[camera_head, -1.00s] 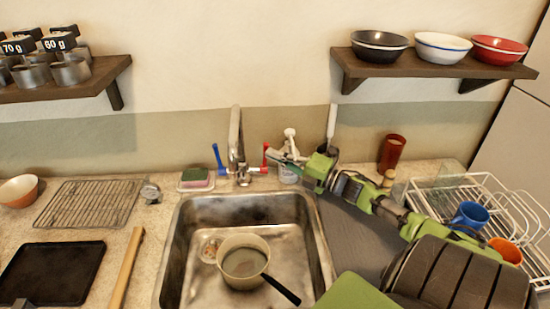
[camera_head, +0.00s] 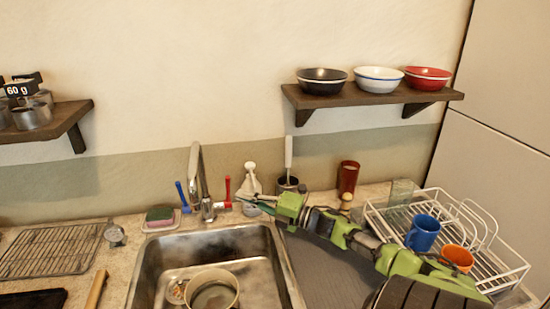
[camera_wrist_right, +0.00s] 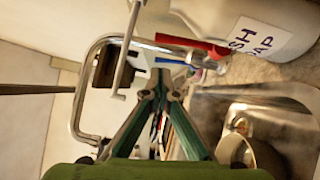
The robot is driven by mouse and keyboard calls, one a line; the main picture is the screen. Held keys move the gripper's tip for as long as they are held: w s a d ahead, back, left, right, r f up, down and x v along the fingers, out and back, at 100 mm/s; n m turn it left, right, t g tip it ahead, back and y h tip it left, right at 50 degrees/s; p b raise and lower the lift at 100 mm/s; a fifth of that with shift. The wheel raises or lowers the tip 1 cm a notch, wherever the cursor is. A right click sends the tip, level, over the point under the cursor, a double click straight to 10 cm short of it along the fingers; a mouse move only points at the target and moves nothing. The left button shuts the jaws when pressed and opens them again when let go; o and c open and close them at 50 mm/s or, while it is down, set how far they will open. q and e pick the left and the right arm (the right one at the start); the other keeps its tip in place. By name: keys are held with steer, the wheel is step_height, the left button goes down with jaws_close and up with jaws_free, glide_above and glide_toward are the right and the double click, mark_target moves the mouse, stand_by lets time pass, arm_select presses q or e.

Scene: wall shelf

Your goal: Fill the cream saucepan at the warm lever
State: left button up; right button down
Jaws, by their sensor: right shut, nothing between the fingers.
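The cream saucepan (camera_head: 212,279) stands in the sink under the faucet (camera_head: 196,175); the bottom of the head view cuts it off. Part of it shows in the right wrist view (camera_wrist_right: 236,151). Its inside looks grey; I cannot tell whether it holds water, and no stream is visible. The red lever (camera_head: 227,190) stands upright right of the spout, and the blue lever (camera_head: 182,195) is on its left. My right gripper (camera_head: 243,200) is shut and empty, its tips just right of the red lever. The red lever (camera_wrist_right: 185,43) shows close to the fingers (camera_wrist_right: 160,82). My left gripper is out of view.
A labelled soap bottle (camera_head: 250,180) stands close behind my right gripper. A dish rack (camera_head: 480,245) with mugs is at right. A sponge (camera_head: 159,215) lies left of the faucet.

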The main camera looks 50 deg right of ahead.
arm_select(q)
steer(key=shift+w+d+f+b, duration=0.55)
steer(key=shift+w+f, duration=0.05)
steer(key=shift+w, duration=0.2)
arm_select(e)
steer(key=v, duration=0.8)
steer(key=shift+d+f, duration=0.15)
steer(key=shift+d, duration=0.1)
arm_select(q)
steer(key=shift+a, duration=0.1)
arm_select(e)
steer(key=shift+w, duration=0.1)
